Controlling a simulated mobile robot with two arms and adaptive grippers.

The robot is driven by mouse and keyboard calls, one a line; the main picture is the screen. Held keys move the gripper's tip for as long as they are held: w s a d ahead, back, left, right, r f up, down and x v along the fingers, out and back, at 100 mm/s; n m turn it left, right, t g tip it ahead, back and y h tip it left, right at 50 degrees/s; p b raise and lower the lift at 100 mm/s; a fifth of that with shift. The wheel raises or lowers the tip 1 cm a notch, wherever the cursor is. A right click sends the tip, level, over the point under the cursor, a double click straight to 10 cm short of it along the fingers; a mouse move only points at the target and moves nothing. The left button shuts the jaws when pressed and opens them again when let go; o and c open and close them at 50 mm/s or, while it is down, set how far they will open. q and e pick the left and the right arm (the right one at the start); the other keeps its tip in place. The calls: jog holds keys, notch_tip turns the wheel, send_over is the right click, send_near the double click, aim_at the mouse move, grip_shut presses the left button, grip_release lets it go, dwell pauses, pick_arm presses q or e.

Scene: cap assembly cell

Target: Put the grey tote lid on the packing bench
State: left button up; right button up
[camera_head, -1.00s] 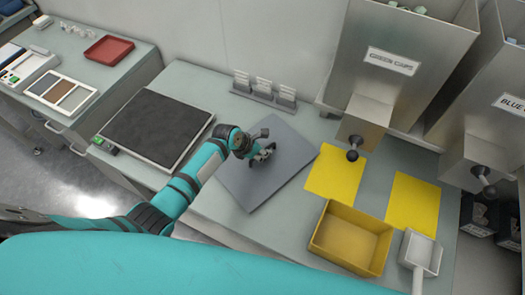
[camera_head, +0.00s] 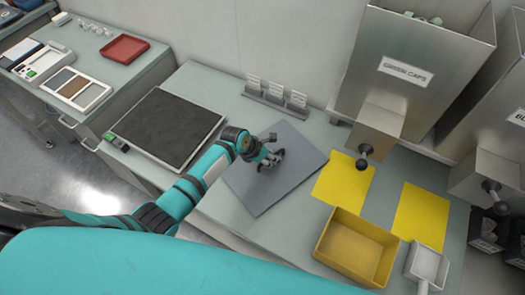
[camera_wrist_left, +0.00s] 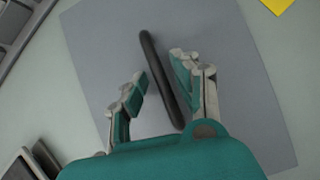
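The grey tote lid (camera_head: 245,186) is a flat square sheet that appears to lie, turned at an angle, on the pale green bench (camera_head: 325,135). In the left wrist view the lid (camera_wrist_left: 235,115) carries a dark bar handle (camera_wrist_left: 150,55). My left gripper (camera_head: 272,160) is over the middle of the lid. In the wrist view its two fingers (camera_wrist_left: 158,75) stand apart, one on each side of the handle, with gaps visible. Part of the handle is hidden by the gripper in the head view. My right gripper is not in view.
To the right are yellow sheets (camera_head: 343,180), a yellow bin (camera_head: 355,245), a white scoop (camera_head: 427,265) and a green caps hopper (camera_head: 410,75).

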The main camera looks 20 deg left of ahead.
pick_arm(q)
jog(key=v, duration=1.1)
jog(key=shift+s, duration=0.1)
